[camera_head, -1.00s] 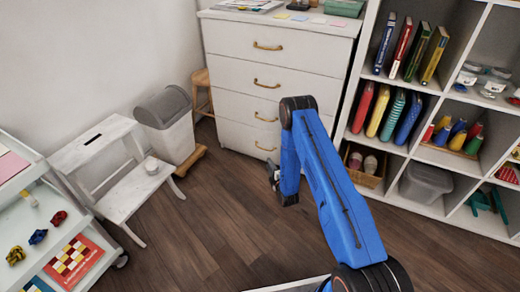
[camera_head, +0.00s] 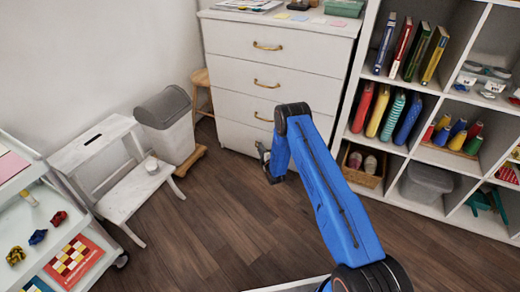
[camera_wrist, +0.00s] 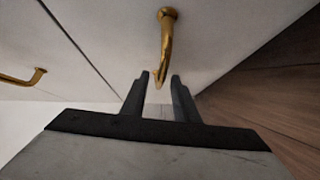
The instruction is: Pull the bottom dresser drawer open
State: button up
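The white dresser (camera_head: 222,72) stands against the wall with its drawers shut. The brass handles of the upper drawers show on its front. The bottom drawer (camera_head: 234,137) is closed, and its handle is hidden behind my gripper and arm in the head view. My gripper (camera_head: 265,152) is low, close in front of the bottom drawer. In the wrist view, the bottom drawer's brass handle (camera_wrist: 166,42) lies just ahead, and its far end reaches between my open fingertips (camera_wrist: 160,77). The fingers are apart, and I cannot tell whether either touches the handle.
A white shelf unit (camera_head: 343,123) with books and bins stands right beside the dresser. A grey bin (camera_head: 168,125) and a white step stool (camera_head: 130,192) are to the left. The wooden floor (camera_head: 215,215) before the dresser is clear. Another handle (camera_wrist: 22,77) shows in the wrist view.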

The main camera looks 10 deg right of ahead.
jog(key=shift+w+a, duration=0.1)
jog(key=shift+w, duration=0.55)
grip_shut()
